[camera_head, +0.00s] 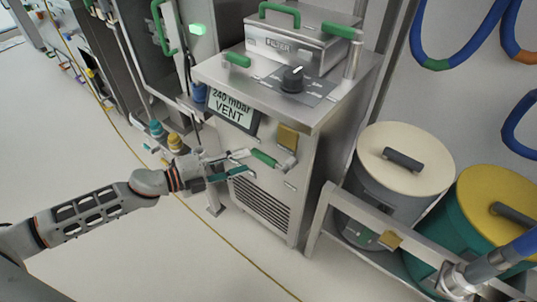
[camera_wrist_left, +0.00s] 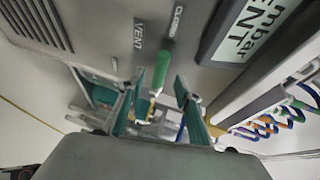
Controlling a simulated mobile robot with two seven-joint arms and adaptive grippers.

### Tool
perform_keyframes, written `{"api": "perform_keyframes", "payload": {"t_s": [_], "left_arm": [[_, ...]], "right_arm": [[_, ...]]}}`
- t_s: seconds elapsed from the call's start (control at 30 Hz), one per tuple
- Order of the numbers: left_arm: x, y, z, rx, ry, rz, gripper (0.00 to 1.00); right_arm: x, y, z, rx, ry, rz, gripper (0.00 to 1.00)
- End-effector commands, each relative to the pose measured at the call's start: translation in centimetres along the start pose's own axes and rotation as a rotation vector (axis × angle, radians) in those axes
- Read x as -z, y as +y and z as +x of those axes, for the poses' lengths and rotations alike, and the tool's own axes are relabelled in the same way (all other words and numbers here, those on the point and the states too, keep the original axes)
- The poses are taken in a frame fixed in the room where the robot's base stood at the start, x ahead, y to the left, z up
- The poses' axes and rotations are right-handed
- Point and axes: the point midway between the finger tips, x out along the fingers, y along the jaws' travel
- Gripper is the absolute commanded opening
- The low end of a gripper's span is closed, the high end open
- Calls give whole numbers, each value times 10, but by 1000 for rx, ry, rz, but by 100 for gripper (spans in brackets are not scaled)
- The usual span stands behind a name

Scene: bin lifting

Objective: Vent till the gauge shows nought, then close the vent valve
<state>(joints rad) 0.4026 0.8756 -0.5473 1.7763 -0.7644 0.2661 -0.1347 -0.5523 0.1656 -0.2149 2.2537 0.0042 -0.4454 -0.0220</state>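The gauge display (camera_head: 231,107) on the cabinet front reads "240 mbar VENT"; part of it shows in the left wrist view (camera_wrist_left: 250,30). The vent valve has a green handle (camera_head: 264,158) below the display, sticking out to the left of its metal fitting. My left gripper (camera_head: 231,165) is open at the handle's left end. In the left wrist view the green handle (camera_wrist_left: 162,70) lies between the two spread fingers (camera_wrist_left: 155,108), with no clear contact. Labels "VENT" and "CLOSED" show beside it.
The steel cabinet (camera_head: 310,190) carries a filter box (camera_head: 296,42) and a black knob (camera_head: 293,79) on top. A cream-lidded drum (camera_head: 405,150) and a yellow-lidded drum (camera_head: 500,190) stand on a railed frame at right. The floor (camera_head: 110,240) at front left is clear.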

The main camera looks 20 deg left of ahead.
Motion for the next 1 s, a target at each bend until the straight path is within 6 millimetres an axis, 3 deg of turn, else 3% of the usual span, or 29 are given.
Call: {"api": "perform_keyframes", "payload": {"t_s": [0.5, 0.93, 0.97, 1.0], "left_arm": [[0, -1, 64, 2, -1, -2, 34], [0, -1, 73, 2, -2, -3, 34], [0, -1, 73, 2, -2, -3, 31], [0, -1, 73, 2, -2, -3, 21]], "right_arm": [[-3, -2, 0, 4, -5, 3, 44], [0, -2, 1, 4, 2, 2, 44], [0, -2, 1, 4, 2, 2, 44], [0, -2, 1, 4, 3, 2, 44]]}}
